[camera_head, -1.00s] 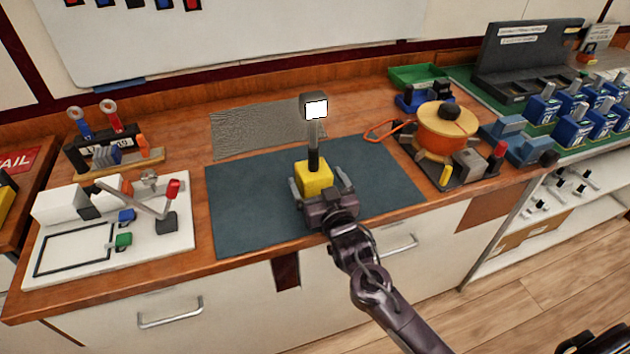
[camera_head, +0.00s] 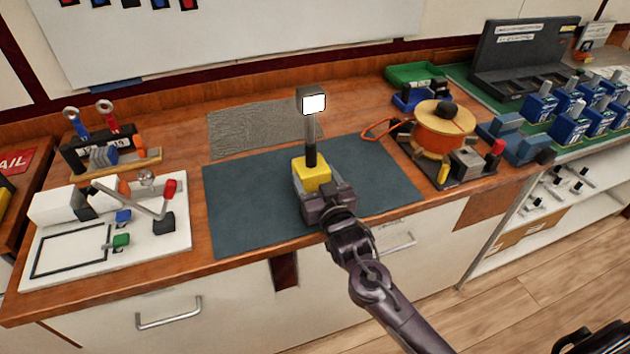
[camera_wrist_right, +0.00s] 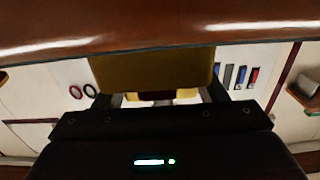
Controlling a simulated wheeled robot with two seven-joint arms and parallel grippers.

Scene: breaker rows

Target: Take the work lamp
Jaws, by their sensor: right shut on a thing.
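The work lamp (camera_head: 312,174) has a yellow block base, a dark stem and a lit square white head. It is upright over the dark mat (camera_head: 240,205). My right gripper (camera_head: 318,183) comes from the front and is shut on the yellow base, with a finger on each side. The right wrist view shows the base (camera_wrist_right: 150,70) large between the fingers. The underside of the lamp is hidden by the gripper, so I cannot tell whether it touches the mat. My left gripper is not in view.
A white board with a red-handled lever (camera_head: 110,235) lies left. An orange reel (camera_head: 443,128) stands right of the mat, its orange loop reaching towards it. Green and blue bins (camera_head: 417,76) and rows of blue breakers (camera_head: 568,125) are further right. The mat's left part is clear.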

